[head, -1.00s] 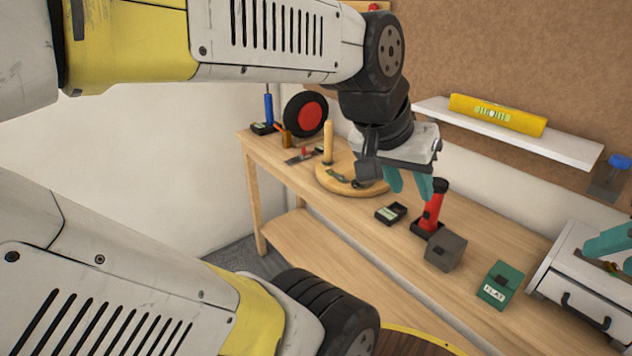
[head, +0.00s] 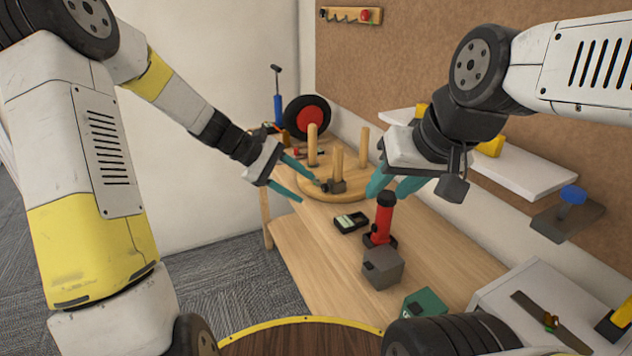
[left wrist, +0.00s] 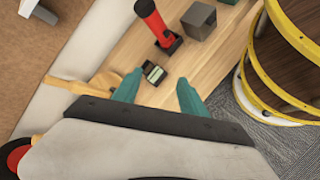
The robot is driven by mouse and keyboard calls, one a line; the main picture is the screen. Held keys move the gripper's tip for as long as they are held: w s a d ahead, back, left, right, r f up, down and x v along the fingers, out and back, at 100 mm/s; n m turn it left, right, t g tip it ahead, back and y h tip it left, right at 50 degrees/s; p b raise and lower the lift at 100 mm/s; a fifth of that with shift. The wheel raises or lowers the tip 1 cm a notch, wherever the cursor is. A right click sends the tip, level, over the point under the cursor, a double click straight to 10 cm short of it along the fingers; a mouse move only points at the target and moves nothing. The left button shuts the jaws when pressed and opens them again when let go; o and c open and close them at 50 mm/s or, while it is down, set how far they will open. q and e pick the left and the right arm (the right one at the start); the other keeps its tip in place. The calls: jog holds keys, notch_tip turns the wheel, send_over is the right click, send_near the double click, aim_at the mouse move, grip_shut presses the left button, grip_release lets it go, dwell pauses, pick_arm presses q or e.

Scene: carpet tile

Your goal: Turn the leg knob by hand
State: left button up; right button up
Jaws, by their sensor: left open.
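A round wooden seat (head: 310,186) lies on the workbench with three upright wooden legs; the front leg (head: 337,162) is nearest. A small dark part (head: 334,187) sits at the front leg's foot; I cannot tell whether it is the knob. My left gripper (head: 309,190) is open and empty at the seat's left front edge, its fingers pointing right. In the left wrist view its fingertips (left wrist: 157,84) are well apart, with part of the wood (left wrist: 95,84) to their left. My right gripper (head: 386,194) is open, fingers pointing down, right of the seat and visually above a red tool.
The red tool (head: 381,222) stands upright on the bench. A small dark meter (head: 350,223), a grey block (head: 382,268) and a green box (head: 425,303) lie nearby. A black wheel with a red hub (head: 307,117) stands behind. A white cabinet (head: 500,295) is at right.

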pick_arm(q)
jog(key=w+d+f+n+t+h, duration=0.1)
jog(key=w+f+n+t+h, duration=0.1)
jog(key=w+f+n+h, duration=0.35)
jog(key=n+t+h, duration=0.1)
jog(key=n+t, duration=0.4)
jog(key=n, duration=0.3)
send_near(323, 187)
jog(key=x, duration=0.8)
jog(key=shift+w+d+f, duration=0.1)
jog(key=shift+w, duration=0.05)
grip_shut()
